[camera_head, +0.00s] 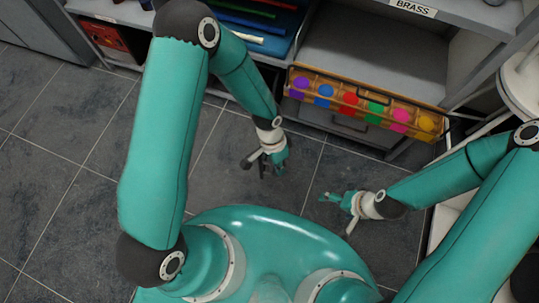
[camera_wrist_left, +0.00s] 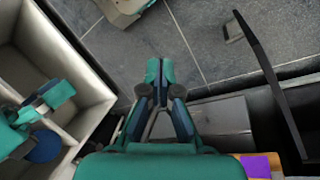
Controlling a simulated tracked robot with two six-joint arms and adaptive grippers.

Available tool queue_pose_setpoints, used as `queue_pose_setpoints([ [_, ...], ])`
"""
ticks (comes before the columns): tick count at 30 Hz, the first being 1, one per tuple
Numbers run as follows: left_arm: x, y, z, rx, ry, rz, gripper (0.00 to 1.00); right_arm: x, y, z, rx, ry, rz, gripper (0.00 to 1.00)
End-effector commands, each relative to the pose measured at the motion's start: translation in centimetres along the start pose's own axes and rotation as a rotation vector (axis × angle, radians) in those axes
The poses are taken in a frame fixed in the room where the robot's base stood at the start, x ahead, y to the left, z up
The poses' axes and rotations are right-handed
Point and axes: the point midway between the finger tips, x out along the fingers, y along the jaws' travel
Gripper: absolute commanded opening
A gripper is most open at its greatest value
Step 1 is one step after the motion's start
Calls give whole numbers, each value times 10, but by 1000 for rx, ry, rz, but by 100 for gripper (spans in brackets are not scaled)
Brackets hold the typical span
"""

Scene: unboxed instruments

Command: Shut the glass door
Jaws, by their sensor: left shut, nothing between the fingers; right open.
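The glass door (camera_head: 372,98) seems to be the dark-framed pane with a handle at the cabinet front, over a row of coloured discs. In the left wrist view its dark frame (camera_wrist_left: 270,80) shows nearly edge-on at the right, standing out from the cabinet; how far it is open is hard to tell. My left gripper (camera_head: 268,166) is shut and empty, in front of the cabinet and left of the door, apart from it. Its closed fingers also show in the left wrist view (camera_wrist_left: 158,75). My right gripper (camera_head: 332,198) is open and empty, below the door in the picture.
A wooden rack with coloured discs (camera_head: 322,90) sits behind the door. A shelf labelled BRASS (camera_head: 412,8) is above. A pale compartmented tray (camera_wrist_left: 92,85) is at the left wrist view's left. The tiled floor (camera_head: 75,150) at left is clear.

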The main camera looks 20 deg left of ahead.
Motion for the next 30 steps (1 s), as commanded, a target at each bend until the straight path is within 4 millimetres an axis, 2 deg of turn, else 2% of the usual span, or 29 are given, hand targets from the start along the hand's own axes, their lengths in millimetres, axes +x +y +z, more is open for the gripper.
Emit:
queue_pose_setpoints([
  [1,30,-14,-17,141,-55,-48,0,38,14,0,0,0,0,92],
  [3,38,-26,-33,310,-145,-120,0,60,22,0,0,0,0,92],
  [6,38,-43,-56,498,-266,-232,0,86,31,-1,0,0,0,92],
  [9,30,-54,-74,617,-364,-333,0,103,37,-1,0,0,0,92],
  [13,17,-61,-88,691,-442,-416,0,114,41,-1,0,1,0,92],
  [18,17,-68,-89,712,-473,-442,0,116,42,-1,0,1,0,92],
  [23,36,-80,-83,711,-474,-439,0,121,44,-1,0,1,0,92],
  [30,77,-106,-69,708,-473,-436,0,132,48,-1,0,1,0,92],
])
